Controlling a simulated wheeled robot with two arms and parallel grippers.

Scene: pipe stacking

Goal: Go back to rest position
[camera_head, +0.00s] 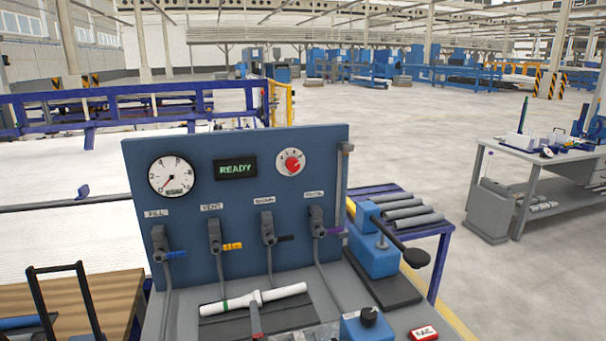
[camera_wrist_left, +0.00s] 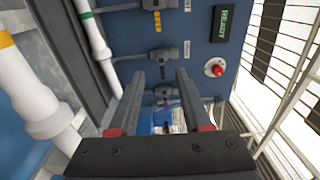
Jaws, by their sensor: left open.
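My left gripper (camera_head: 255,314) comes up from the bottom edge of the head view, in front of the console's tray. Only a narrow finger tip shows there. In the left wrist view, both dark fingers of this gripper (camera_wrist_left: 162,76) are apart with nothing between them. A white pipe with a green band (camera_head: 277,296) lies on the dark tray; it also shows at the left of the wrist view (camera_wrist_left: 95,42). Whether a finger touches it, I cannot tell. My right gripper is not in view.
The blue panel (camera_head: 250,186) shows READY above several valves. A second white pipe with a yellow band (camera_wrist_left: 45,100) is near my left wrist. A wooden cart (camera_head: 112,296) is left.

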